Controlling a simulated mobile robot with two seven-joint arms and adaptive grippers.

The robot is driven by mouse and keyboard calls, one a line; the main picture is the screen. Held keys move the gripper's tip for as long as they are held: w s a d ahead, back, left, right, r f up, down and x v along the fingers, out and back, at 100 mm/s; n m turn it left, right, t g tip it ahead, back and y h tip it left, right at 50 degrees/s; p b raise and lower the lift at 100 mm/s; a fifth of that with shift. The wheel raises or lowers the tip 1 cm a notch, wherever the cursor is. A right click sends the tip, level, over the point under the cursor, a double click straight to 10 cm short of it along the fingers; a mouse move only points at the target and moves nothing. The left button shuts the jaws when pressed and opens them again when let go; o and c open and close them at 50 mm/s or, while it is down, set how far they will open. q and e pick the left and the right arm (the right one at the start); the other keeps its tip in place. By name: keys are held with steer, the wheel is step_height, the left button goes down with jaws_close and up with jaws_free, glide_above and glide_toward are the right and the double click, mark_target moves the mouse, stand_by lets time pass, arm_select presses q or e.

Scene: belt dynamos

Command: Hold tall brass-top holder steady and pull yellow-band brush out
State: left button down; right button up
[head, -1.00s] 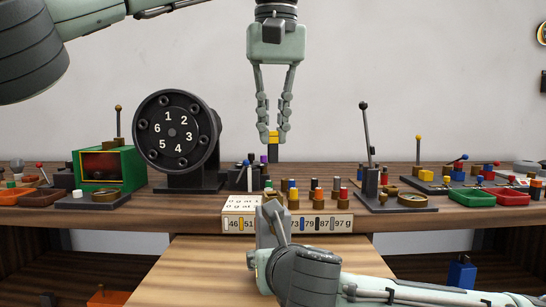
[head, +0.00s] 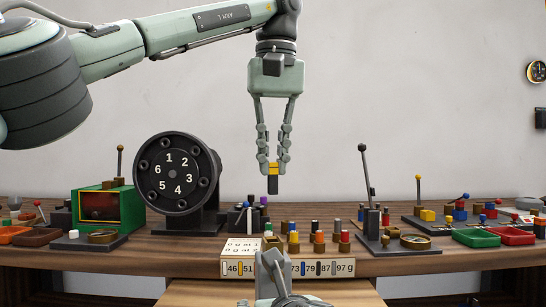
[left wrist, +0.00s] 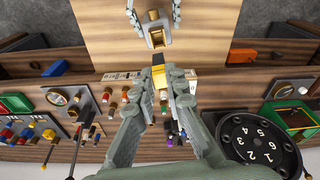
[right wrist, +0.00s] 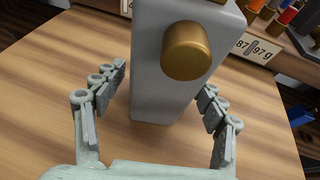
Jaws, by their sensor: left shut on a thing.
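The yellow-band brush (head: 273,185) is a dark block with a yellow band at its upper end. My left gripper (head: 273,165) is shut on that band and holds the brush upright in the air above the bench. The band also shows between the fingers in the left wrist view (left wrist: 157,78). The tall brass-top holder (right wrist: 160,75) is a grey upright block with a round brass knob, standing on the wooden board. The brush is clear of it. My right gripper (right wrist: 160,108) has its fingers apart, one on each side of the holder; contact is not clear.
Several small coloured-top brushes (head: 318,240) stand along the bench behind a numbered strip (head: 310,268). A black numbered dial (head: 175,175) and a green box (head: 105,208) stand left. A lever (head: 368,190) and green and red trays (head: 476,238) stand right.

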steer(key=v, duration=1.1)
steer(key=shift+s+r, duration=0.1)
steer(key=shift+s, duration=0.05)
steer(key=shift+s+d+r, duration=0.1)
steer(key=shift+s, duration=0.25)
